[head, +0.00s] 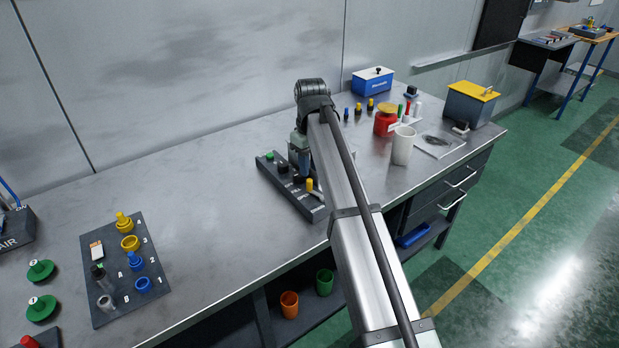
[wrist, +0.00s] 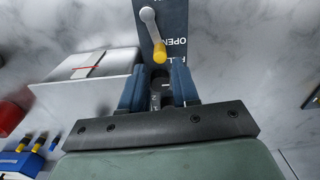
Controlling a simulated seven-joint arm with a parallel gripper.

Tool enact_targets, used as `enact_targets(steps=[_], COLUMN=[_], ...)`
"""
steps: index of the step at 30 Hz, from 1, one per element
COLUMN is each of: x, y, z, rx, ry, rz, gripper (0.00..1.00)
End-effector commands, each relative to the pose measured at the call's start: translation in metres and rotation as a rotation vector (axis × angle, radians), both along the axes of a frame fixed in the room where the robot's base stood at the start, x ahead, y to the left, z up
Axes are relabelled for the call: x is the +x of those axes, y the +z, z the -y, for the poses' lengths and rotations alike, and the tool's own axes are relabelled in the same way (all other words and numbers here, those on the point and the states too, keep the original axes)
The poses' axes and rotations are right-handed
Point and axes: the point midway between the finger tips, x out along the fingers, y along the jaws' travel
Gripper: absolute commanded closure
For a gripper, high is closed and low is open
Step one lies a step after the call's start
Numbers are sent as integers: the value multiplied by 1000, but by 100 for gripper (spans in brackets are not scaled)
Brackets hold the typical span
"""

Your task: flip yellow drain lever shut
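The yellow-tipped lever (wrist: 159,52) has a pale grey arm and sits on a dark panel (wrist: 176,18) with the printed word OPEN beside its tip. In the head view its yellow tip (head: 310,185) is at the front end of the dark panel (head: 313,212). My gripper (wrist: 158,75) is open, its two blue fingers apart just short of the yellow tip, with nothing held. I cannot tell whether a finger touches the tip. In the head view my gripper (head: 304,172) points down over the panel, and my arm hides part of it.
The panel also carries a green knob (head: 269,156) and a black knob (head: 283,168). A white cup (head: 403,146), a red jar (head: 386,121) and a yellow-topped box (head: 470,104) stand to the right. A dark board (head: 110,300) with coloured parts lies left. Bench between is clear.

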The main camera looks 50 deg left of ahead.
Motion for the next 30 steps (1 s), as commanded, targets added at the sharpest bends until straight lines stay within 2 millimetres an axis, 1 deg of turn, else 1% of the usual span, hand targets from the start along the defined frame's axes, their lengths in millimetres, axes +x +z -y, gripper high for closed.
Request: enact_targets(steps=[1,3,6,9,15,23,30], x=[-1,-1,-1,-1,-1,-1,-1], y=[-9,-19,-31,-39,-47,-47,-47], z=[1,1,0,0,0,0,0], rx=[-1,-1,-1,0,0,0,0], ry=[0,0,0,0,0,0,-1], rz=[-1,-1,0,0,0,0,0], gripper=[70,70,70,70,70,70,93])
